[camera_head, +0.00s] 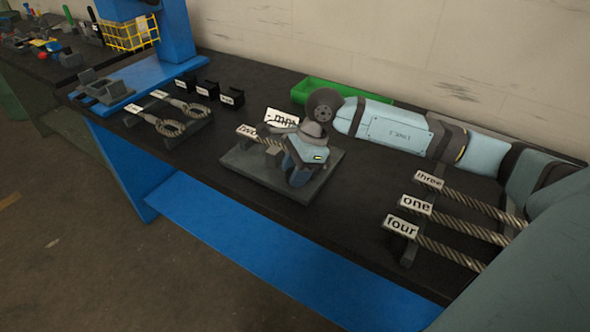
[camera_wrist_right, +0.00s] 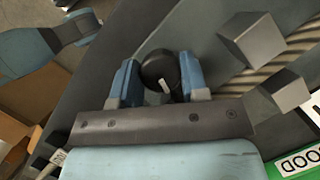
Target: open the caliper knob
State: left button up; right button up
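The caliper knob (camera_wrist_right: 160,72) is round and black with a white mark on its face. It shows in the right wrist view between the two blue fingers of my right gripper (camera_wrist_right: 160,78). The fingers stand on either side of the knob, and it fills the gap between them. In the head view my right gripper (camera_head: 303,160) is over the grey plate (camera_head: 240,170) in the middle of the bench and hides the knob. The rest of the caliper is mostly hidden. My left gripper is not seen in the head view.
Ropes labelled three (camera_head: 428,180), one (camera_head: 417,204) and four (camera_head: 402,227) lie at right. A rope labelled two (camera_head: 247,131) reaches the plate. A green tray (camera_head: 320,91) stands behind. Looped ropes (camera_head: 171,127) and black blocks (camera_head: 207,91) are at left.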

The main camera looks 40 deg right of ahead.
jog(key=shift+c, duration=1.4)
jog(key=shift+w+f+n+b, duration=0.1)
jog(key=shift+f+n+b, duration=0.1)
jog(key=shift+n+b, duration=0.55)
jog(key=shift+n+g+b, duration=0.6)
jog(key=shift+n+b, duration=0.35)
jog(key=shift+r+n, duration=0.2)
jog(key=shift+n, duration=0.4)
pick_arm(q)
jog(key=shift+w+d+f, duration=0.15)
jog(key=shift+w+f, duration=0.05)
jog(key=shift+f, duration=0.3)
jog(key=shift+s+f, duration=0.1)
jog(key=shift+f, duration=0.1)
pick_arm(e)
jog(key=o, duration=0.9)
jog(key=shift+o, duration=0.2)
pick_arm(q)
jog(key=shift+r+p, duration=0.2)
jog(key=shift+p, duration=0.15)
pick_arm(e)
jog(key=v, duration=1.3)
jog(key=shift+w+d+r, duration=0.25)
jog(key=shift+d+r, duration=0.05)
jog(key=shift+r, duration=0.05)
